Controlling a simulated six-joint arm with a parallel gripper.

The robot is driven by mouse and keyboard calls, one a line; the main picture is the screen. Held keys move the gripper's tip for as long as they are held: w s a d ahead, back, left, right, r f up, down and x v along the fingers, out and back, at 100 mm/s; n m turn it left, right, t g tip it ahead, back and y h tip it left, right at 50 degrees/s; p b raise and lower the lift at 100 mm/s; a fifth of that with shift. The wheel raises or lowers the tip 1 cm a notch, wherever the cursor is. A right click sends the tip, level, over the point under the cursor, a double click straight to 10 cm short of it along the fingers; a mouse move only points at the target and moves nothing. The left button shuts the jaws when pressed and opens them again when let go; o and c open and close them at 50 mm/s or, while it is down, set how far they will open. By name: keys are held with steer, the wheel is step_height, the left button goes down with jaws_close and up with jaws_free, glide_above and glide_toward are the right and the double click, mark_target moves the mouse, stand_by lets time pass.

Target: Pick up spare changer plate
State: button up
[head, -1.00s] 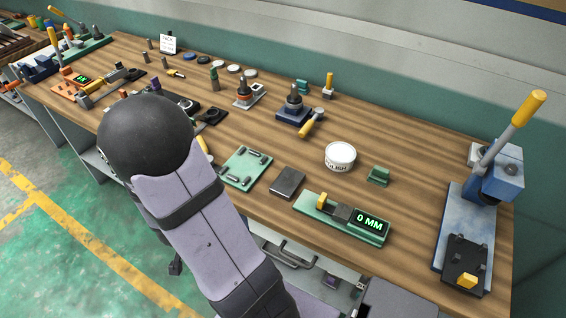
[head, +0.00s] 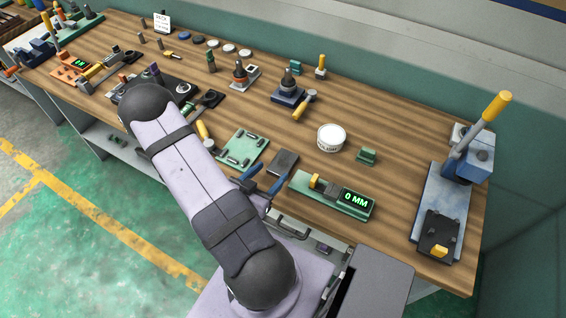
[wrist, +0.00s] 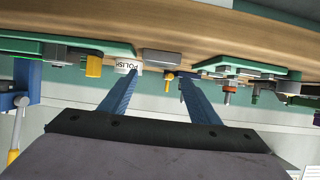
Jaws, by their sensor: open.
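A flat dark grey plate (head: 283,162) lies on the bench between a green pin tray and the green gauge. It could be the spare changer plate, but no label shows that. A grey block in the wrist view (wrist: 163,57) appears to be the same plate. My gripper (head: 264,180) is open and empty at the bench's front edge, just in front of the plate. Its two blue fingers are spread in the wrist view (wrist: 158,76), with the plate beyond them and apart from them. My arm hides part of the bench front.
The green pin tray (head: 243,147) is left of the plate, and the gauge reading 0 MM (head: 332,195) is right. A white polish tin (head: 331,138) stands behind. A lever press (head: 470,170) is at the right end.

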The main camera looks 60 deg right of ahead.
mark_target(283, 161)
steer(key=shift+d, duration=0.1)
steer(key=shift+b+x, duration=0.75)
steer(key=shift+x, duration=0.25)
steer(key=shift+d+f+p, duration=0.2)
steer(key=shift+d+p, duration=0.2)
steer(key=shift+f+p+x, duration=0.2)
steer(key=shift+p+x, duration=0.6)
steer(key=shift+x, duration=1.35)
steer(key=shift+a, duration=0.1)
steer(key=shift+r, duration=0.1)
steer(key=c, duration=1.2)
